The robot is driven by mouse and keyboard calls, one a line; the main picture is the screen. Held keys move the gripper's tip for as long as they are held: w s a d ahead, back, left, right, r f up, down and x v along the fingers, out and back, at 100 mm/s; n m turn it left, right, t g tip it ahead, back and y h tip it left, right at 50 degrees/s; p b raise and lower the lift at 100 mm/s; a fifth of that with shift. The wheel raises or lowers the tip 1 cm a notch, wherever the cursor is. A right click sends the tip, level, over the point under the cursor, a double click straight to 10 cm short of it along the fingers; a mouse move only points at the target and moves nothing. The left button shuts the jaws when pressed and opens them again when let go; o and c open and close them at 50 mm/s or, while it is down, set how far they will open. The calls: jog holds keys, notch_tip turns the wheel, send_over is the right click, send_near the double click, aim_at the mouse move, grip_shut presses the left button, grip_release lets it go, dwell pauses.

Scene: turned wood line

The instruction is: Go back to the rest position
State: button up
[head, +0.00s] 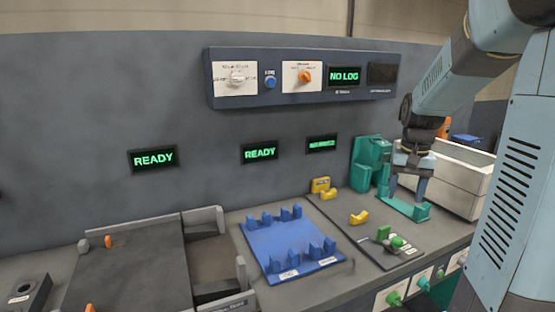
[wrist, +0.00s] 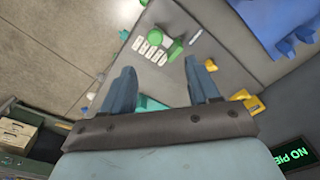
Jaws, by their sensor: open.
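My gripper (head: 408,193) is at the right of the head view, pointing down over the teal green fixture (head: 410,208) on the bench. Its two blue-grey fingers are apart in the wrist view (wrist: 163,78), with nothing held between them. Part of the teal fixture shows behind the fingers in the wrist view (wrist: 152,103). I cannot tell whether the fingertips touch the fixture. My arm reaches in from the upper right of the head view.
A taller green fixture (head: 368,163) and a white bin (head: 462,178) flank my gripper. A yellow piece (head: 358,217) and a green knob (head: 397,242) are in front. A blue rack (head: 290,248) stands left. A control panel (head: 300,78) reads "NO LOG". Space above the rack is clear.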

jog(key=s+a+r+n+t, duration=0.2)
jog(key=s+a, duration=0.4)
jog(key=s, duration=0.3)
jog(key=s+a+r+n+t, duration=0.2)
jog(key=s+a+r+t, duration=0.1)
jog(key=s+a+r, duration=0.2)
jog(key=shift+s+a+n, duration=0.3)
jog(key=shift+s+a, duration=0.85)
jog(key=shift+s, duration=1.05)
